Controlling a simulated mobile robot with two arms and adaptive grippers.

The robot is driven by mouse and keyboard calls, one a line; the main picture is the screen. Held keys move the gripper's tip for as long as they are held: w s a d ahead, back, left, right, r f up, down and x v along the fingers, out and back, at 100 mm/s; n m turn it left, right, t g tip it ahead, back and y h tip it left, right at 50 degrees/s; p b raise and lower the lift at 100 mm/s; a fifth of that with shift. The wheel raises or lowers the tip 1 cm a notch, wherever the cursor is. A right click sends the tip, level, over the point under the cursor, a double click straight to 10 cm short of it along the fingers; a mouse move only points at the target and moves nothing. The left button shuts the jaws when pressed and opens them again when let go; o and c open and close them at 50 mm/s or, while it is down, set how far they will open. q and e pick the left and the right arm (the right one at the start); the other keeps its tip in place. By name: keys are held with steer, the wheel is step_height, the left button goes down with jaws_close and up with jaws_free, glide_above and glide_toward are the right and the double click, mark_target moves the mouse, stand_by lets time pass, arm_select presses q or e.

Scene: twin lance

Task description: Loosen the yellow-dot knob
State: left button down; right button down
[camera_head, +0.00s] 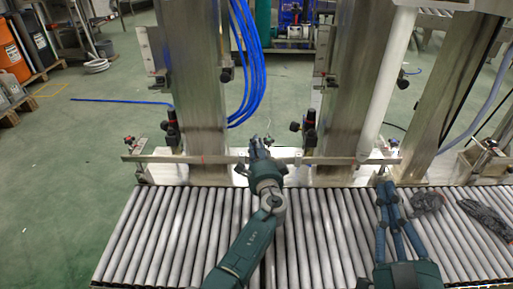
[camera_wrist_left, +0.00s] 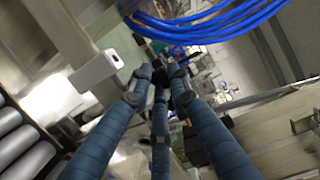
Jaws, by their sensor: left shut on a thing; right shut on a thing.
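My left gripper (camera_head: 258,148) reaches to the metal crossbar between the two steel columns. In the left wrist view its blue fingers (camera_wrist_left: 160,75) are closed together around a small black knob (camera_wrist_left: 160,72), mostly hidden by the fingertips. Other black knobs sit by the columns, such as the left knob (camera_head: 172,125) and the middle knob (camera_head: 295,126). I cannot make out a yellow dot on any knob. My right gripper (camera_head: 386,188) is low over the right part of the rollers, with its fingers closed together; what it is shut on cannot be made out.
A horizontal metal bar (camera_head: 225,159) crosses in front of the left steel column (camera_head: 200,80) and the right steel column (camera_head: 345,90). A roller conveyor (camera_head: 150,235) fills the front. A dark crumpled thing (camera_head: 485,215) lies at its right. Blue hoses (camera_head: 247,60) hang between the columns.

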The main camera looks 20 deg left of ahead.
arm_select(q)
steer(key=shift+s+f, duration=0.1)
steer(key=shift+f, duration=0.1)
steer(key=c, duration=1.9)
jaws_free()
steer(key=shift+o, duration=0.2)
steer(key=shift+r, duration=0.1)
steer(key=shift+r, duration=0.1)
